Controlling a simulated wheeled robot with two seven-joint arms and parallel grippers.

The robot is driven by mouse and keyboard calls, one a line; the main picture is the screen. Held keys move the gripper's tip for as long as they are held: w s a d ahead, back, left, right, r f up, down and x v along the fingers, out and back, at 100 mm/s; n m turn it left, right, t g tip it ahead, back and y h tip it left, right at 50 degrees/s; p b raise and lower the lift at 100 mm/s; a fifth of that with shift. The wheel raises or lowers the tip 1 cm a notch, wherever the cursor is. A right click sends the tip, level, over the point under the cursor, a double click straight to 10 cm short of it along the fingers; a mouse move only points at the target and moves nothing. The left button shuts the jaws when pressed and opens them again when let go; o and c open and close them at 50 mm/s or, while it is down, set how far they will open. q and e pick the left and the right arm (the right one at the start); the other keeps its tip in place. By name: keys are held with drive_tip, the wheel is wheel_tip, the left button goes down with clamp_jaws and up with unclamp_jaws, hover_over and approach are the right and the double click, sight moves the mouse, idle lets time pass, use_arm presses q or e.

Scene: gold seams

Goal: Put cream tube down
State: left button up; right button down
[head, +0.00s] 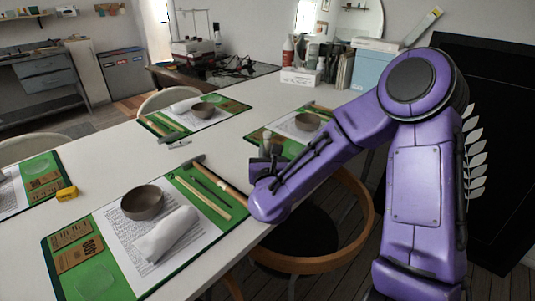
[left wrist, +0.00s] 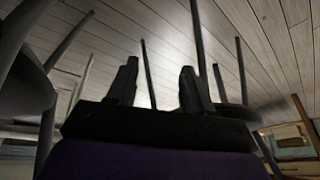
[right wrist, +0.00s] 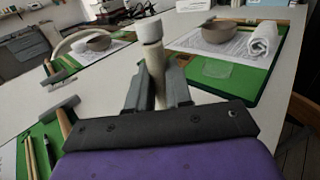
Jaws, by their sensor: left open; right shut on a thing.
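The cream tube (right wrist: 154,62), pale with a whitish cap, stands roughly upright between the fingers of my right gripper (right wrist: 157,88) in the right wrist view. The gripper is shut on it; the fingers hide part of its lower body. In the head view my right gripper (head: 266,160) is over the near right part of the white table (head: 120,150), with the tube's top (head: 267,140) just showing. I cannot tell whether the tube touches the table. My left gripper (left wrist: 158,88) is open and empty in the left wrist view, with floor boards and thin legs beyond.
Green mats with papers, bowls and tools surround the spot: a near one (head: 100,280), a back one and a right one. A hammer (right wrist: 60,108) lies at the near mat. A wooden chair (head: 300,264) stands by the table edge.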

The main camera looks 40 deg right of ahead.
drive_tip(key=shift+s+f, duration=0.1)
drive_tip(key=shift+f, duration=0.35)
drive_tip(key=c, duration=1.4)
unclamp_jaws()
drive_tip(key=shift+a, duration=0.1)
drive_tip(key=shift+c, duration=0.2)
drive_tip(key=o, duration=0.7)
drive_tip(key=shift+c, duration=0.2)
drive_tip(key=shift+r+p, duration=0.5)
drive_tip(key=shift+r, duration=0.2)
drive_tip(key=shift+v, duration=1.25)
drive_tip(key=shift+r+p+v, duration=0.15)
drive_tip(key=shift+p+v, duration=0.2)
drive_tip(key=shift+v, duration=0.25)
drive_tip(key=shift+r+p+v, duration=0.15)
drive_tip(key=shift+p+v, duration=0.2)
drive_tip(key=shift+v, duration=0.3)
drive_tip(key=p, duration=0.9)
approach(267, 150)
drive_tip(key=shift+s+a+f, duration=0.3)
drive_tip(key=shift+s+a, duration=0.25)
drive_tip(key=shift+s, duration=0.1)
